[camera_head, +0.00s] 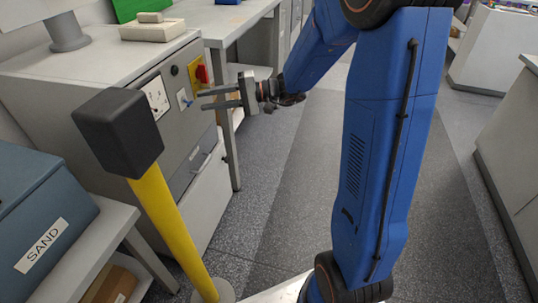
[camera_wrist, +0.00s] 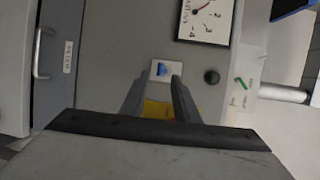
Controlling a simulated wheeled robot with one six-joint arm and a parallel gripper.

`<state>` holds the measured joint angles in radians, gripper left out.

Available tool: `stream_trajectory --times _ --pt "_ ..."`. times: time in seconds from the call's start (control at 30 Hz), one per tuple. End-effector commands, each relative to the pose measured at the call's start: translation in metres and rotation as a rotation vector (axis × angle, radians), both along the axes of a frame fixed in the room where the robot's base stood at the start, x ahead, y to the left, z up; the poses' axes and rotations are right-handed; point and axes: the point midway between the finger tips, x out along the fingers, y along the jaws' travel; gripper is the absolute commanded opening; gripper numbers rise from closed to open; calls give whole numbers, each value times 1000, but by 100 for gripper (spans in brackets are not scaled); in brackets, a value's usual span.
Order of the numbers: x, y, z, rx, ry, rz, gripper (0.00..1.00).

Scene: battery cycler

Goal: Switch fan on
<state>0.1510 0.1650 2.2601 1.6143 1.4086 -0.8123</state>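A grey cabinet (camera_head: 165,60) at the left has a control panel on its front. The panel holds a small blue switch on a white plate (camera_head: 184,99); no label naming the fan is readable. In the wrist view the blue switch (camera_wrist: 164,70) sits just beyond my fingertips, near the gap between them. My gripper (camera_head: 202,99) is open and empty, its fingers pointing at the panel beside the switch. It also shows in the wrist view (camera_wrist: 160,84). Whether a fingertip touches the panel cannot be told.
A yellow post with a black head (camera_head: 118,130) stands in front of the cabinet. A blue SAND box (camera_head: 40,215) is at left. The floor aisle is clear.

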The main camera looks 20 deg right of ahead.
Motion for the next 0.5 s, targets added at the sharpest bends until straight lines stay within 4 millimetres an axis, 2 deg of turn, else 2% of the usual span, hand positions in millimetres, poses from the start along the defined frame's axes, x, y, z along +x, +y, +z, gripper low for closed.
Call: stream_trajectory --times 0.5 --pt "-23 -80 8 -1 0 -3 28"
